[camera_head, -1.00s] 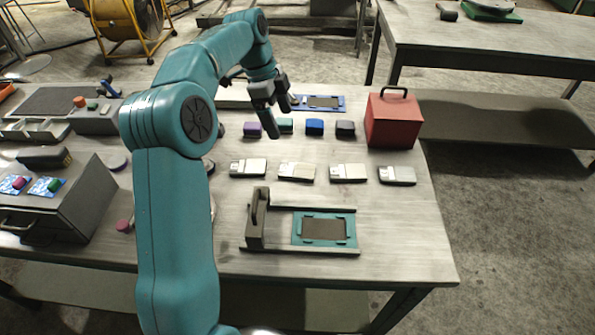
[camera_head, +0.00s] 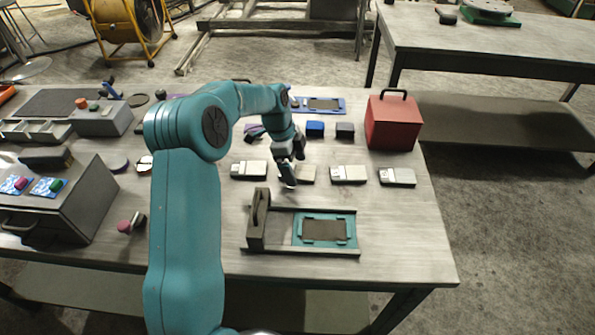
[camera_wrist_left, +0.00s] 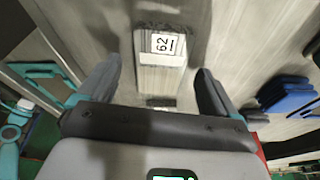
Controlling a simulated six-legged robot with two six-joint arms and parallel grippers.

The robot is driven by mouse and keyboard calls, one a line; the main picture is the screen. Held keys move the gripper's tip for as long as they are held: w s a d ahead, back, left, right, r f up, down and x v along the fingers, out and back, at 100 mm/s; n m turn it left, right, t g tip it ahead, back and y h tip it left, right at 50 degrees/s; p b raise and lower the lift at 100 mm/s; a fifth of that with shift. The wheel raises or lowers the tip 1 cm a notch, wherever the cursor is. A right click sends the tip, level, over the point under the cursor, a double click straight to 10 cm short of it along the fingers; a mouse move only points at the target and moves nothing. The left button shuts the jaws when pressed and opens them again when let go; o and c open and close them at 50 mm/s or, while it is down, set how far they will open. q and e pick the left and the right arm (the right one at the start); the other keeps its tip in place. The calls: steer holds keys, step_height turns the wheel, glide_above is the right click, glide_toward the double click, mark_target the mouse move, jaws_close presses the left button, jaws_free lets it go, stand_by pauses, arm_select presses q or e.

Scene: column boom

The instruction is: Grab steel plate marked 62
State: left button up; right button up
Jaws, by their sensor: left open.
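The steel plate marked 62 (camera_wrist_left: 160,78) shows in the left wrist view, its white label reading 62, between the two fingers of my open left gripper (camera_wrist_left: 157,74). In the head view this gripper (camera_head: 290,172) is over the second plate from the left in the row, whose right part (camera_head: 309,175) shows beside the fingers. The plate lies on the table; whether the fingers touch it, I cannot tell. My right gripper is not in view.
Other steel plates lie in the same row: one at left (camera_head: 248,170), two at right (camera_head: 348,174) (camera_head: 397,176). A fixture with a teal frame (camera_head: 325,244) stands in front. Coloured blocks (camera_head: 315,129) and a red box (camera_head: 393,122) are behind.

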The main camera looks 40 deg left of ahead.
arm_select(q)
steer(key=shift+f, duration=0.2)
jaws_close()
steer(key=shift+w, duration=0.1)
steer(key=shift+r, duration=0.1)
